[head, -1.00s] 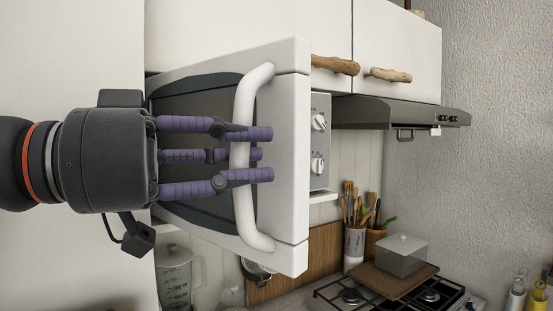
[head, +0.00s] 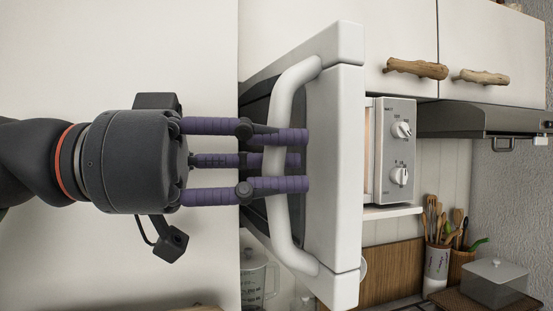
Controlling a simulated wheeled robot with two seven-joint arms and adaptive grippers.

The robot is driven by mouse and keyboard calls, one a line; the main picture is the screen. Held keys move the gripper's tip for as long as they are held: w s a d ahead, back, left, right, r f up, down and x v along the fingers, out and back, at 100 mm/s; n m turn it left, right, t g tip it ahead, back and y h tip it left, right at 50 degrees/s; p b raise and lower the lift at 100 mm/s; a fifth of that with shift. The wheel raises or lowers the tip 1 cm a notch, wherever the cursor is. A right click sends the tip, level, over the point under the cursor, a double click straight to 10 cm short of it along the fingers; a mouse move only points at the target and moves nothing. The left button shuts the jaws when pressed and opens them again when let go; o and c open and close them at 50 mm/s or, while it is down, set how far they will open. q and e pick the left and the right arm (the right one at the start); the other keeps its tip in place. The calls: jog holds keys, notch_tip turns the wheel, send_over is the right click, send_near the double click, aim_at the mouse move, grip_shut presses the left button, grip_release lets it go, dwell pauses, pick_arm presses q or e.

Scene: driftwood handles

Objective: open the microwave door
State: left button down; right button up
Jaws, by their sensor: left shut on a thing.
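The white microwave door (head: 335,150) stands swung open toward me, seen nearly edge-on in the head view. Its dark window shows partly behind my fingers. The white curved door handle (head: 284,220) runs up and down along the door's edge. My left gripper (head: 300,160) comes in from the left, with its purple fingers shut around the handle's middle. The microwave's control panel (head: 393,150) with two knobs shows to the right, behind the door. A lit strip of the interior shows between door and panel. My right gripper is not in view.
White upper cabinets with driftwood handles (head: 417,69) are above right. A dark range hood (head: 480,121) is at the right. Below are a utensil holder (head: 437,262), a clear box (head: 494,283) and a blender jug (head: 257,280). A plain white surface fills the left.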

pick_arm(q)
jog(key=c, duration=1.2)
grip_release()
jog(key=shift+c, duration=0.2)
jog(key=shift+w, duration=0.1)
jog(key=shift+a, duration=0.1)
jog(key=s+a, duration=0.2)
jog(key=a, duration=0.9)
jog(key=shift+a, duration=0.35)
